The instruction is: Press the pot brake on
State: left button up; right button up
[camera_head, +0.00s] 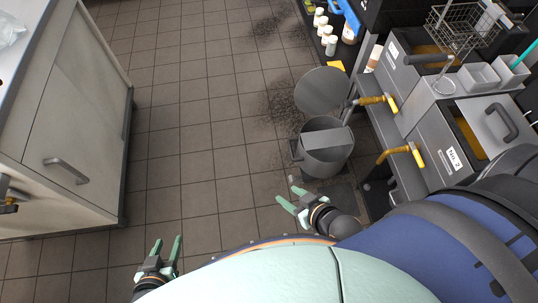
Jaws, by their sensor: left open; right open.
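A grey metal pot (329,161) stands on the floor right of centre, beside the fryer counter. Its round lid (322,91) is tilted up at its far side, and a flat grey plate lies across its opening. I cannot make out the brake; the pot's base is mostly hidden. My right gripper (288,194) is open and empty, just in front of the pot at its lower left, apparently apart from it. A small pale part (292,180) shows near its fingertips; I cannot tell what it is. My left gripper (168,242) is open and empty over the floor at lower left.
A fryer counter (425,125) with yellow-handled valves (391,103) runs along the right, close to the pot. A white cabinet (70,130) stands at left. Bottles (330,45) stand at the top. The tiled floor (190,110) between is clear, with dark smudges.

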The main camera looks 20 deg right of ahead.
aim_at(294, 179)
jog(key=i+j+z, duration=0.1)
jog(key=i, duration=0.3)
jog(key=i+j+z, duration=0.1)
jog(key=i, duration=0.25)
jog(key=i+j+z, duration=0.1)
jog(key=i+j, duration=0.2)
jog(key=i+z, duration=0.25)
jog(key=z, duration=0.2)
jog(key=i+j+z, duration=0.1)
jog(key=i+z, duration=0.2)
jog(key=z, duration=0.15)
jog(key=i+j+z, duration=0.2)
jog(key=z, duration=0.3)
jog(key=i+j+z, duration=0.25)
jog(key=z, duration=0.2)
jog(key=i+j+z, duration=0.15)
jog(key=j+z, duration=0.3)
jog(key=l, duration=0.1)
